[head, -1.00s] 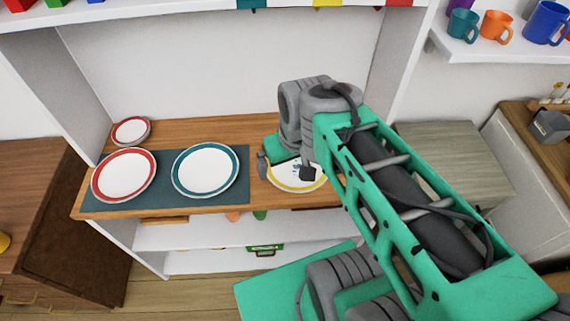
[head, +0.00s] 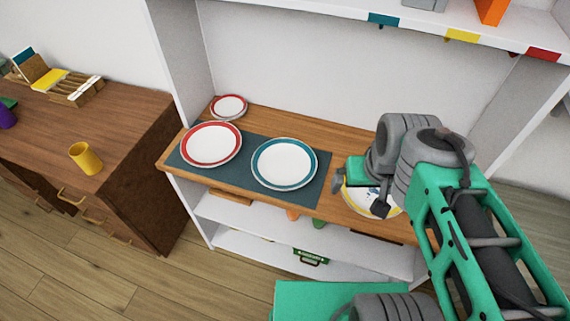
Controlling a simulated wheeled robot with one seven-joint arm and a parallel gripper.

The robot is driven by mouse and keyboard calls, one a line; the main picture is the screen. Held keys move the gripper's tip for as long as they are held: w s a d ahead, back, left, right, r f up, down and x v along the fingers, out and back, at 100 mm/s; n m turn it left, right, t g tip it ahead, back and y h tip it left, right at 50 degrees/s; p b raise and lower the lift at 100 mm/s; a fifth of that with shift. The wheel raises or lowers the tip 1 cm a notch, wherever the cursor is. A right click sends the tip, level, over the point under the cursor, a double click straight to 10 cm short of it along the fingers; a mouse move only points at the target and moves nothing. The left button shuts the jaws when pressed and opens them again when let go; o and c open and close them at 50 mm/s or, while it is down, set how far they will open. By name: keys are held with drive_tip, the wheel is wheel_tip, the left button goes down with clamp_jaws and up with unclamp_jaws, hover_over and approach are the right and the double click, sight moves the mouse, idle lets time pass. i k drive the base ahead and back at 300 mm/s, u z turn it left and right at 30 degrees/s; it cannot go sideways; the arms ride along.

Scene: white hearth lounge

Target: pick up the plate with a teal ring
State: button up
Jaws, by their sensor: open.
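The plate with a teal ring (head: 284,163) lies flat on a dark teal mat (head: 310,192) on the wooden shelf top. It is white inside the ring and fully in view. My gripper (head: 362,190) is to the right of it, apart from it, above a yellow-ringed plate (head: 388,208) that my arm partly hides. The gripper is open, and I see nothing held in it. Its fingers are partly hidden by the wrist.
A red-ringed plate (head: 211,144) lies left of the teal one on the mat. A smaller red-ringed plate (head: 229,106) is behind it. The shelf's left side wall (head: 182,60) rises beside them. A wooden cabinet (head: 125,125) with a yellow cup (head: 85,158) stands to the left.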

sight(280, 164)
drive_tip(key=k, duration=0.5)
drive_tip(key=u, duration=2.4)
drive_tip(key=i, duration=1.75)
drive_tip(key=z, duration=2.4)
